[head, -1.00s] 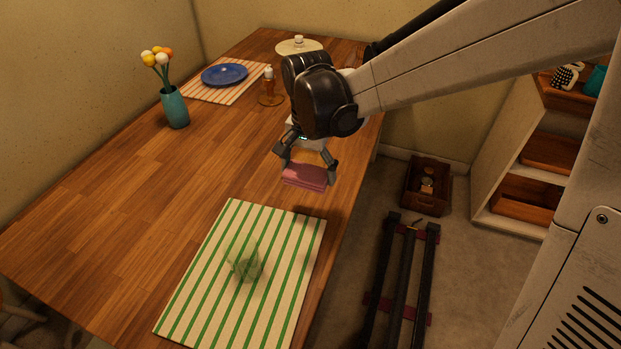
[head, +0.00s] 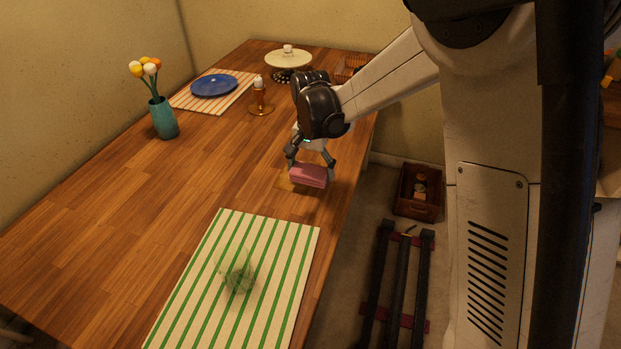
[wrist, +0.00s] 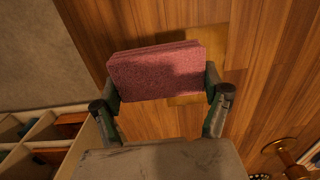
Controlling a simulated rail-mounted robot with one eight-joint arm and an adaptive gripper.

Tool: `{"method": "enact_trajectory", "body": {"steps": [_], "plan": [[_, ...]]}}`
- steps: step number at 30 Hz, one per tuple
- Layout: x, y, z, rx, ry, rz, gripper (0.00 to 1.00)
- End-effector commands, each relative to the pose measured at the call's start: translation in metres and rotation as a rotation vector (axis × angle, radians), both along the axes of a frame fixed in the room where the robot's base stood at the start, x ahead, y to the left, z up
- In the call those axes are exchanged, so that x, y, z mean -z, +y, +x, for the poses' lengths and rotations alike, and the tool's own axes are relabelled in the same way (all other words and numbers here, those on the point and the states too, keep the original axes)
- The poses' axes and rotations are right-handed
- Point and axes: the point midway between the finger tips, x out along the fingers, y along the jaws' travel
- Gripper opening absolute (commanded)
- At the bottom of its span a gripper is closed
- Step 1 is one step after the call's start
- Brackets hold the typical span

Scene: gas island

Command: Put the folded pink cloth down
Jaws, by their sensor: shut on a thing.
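The folded pink cloth (head: 309,176) is a thick flat stack held near the table's right edge. My gripper (head: 311,166) is shut on it, with one finger at each end of the stack. In the wrist view the cloth (wrist: 157,72) lies between the fingers of my gripper (wrist: 162,82). A yellowish square patch (head: 286,182) shows on the wooden table beneath and beside the cloth; it also shows in the wrist view (wrist: 220,45). The cloth appears slightly above the table, but I cannot tell the exact gap.
A green-striped mat (head: 213,300) with a translucent green object (head: 238,279) lies in front. A candle holder (head: 260,103), a teal vase (head: 163,118), a blue plate (head: 214,85) and a cake stand (head: 289,60) stand farther back. Bare table (head: 150,190) lies left of the cloth.

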Motion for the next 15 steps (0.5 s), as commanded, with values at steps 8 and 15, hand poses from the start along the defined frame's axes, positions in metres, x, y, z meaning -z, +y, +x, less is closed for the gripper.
{"method": "enact_trajectory", "body": {"steps": [8,15], "plan": [[0.034,0.000,0.000,0.000,0.000,0.000,0.45],[0.034,0.000,0.000,0.000,0.000,0.000,0.45]]}}
